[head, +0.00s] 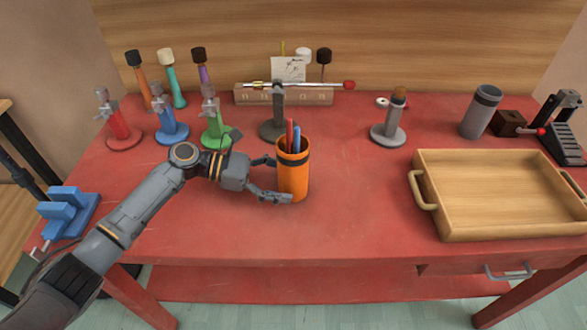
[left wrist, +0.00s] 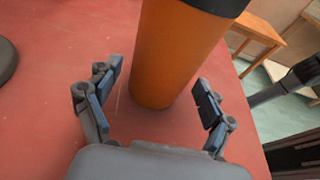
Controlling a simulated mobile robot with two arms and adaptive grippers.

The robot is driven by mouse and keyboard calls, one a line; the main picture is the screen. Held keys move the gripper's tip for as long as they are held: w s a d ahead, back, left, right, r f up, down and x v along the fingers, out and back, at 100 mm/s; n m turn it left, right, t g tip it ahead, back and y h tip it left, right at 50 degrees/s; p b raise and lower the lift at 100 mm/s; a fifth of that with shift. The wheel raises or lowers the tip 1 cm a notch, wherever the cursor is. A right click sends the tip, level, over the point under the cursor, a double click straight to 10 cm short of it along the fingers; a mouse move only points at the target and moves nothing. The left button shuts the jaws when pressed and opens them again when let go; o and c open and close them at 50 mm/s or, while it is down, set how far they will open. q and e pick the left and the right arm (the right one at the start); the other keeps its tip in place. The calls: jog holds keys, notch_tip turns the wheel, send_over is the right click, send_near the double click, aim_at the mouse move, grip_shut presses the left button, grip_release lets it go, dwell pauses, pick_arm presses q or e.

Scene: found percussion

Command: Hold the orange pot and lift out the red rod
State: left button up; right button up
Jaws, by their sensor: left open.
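The orange pot (head: 293,175) stands upright on the red table, with a dark band near its top. The red rod (head: 289,134) stands in it and sticks out above the rim, beside a blue rod (head: 296,143). My left gripper (head: 272,178) is open at the pot's left side, its fingers spread toward the pot. In the left wrist view the orange pot (left wrist: 172,55) stands just ahead of and between the open fingers of the left gripper (left wrist: 155,95), with gaps visible. The rods' lower ends are hidden inside the pot. My right gripper is not in view.
A wooden tray (head: 500,224) with handles fills the table's right side. Several coloured stands, such as the green one (head: 215,135), line the back left. A grey stand (head: 388,132) and a grey cylinder (head: 480,112) are at back right. The table between pot and tray is clear.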

pick_arm(q)
jog(key=shift+d+f, duration=0.2)
jog(key=shift+d, duration=0.4)
jog(key=shift+c, duration=0.2)
jog(key=c, duration=0.8)
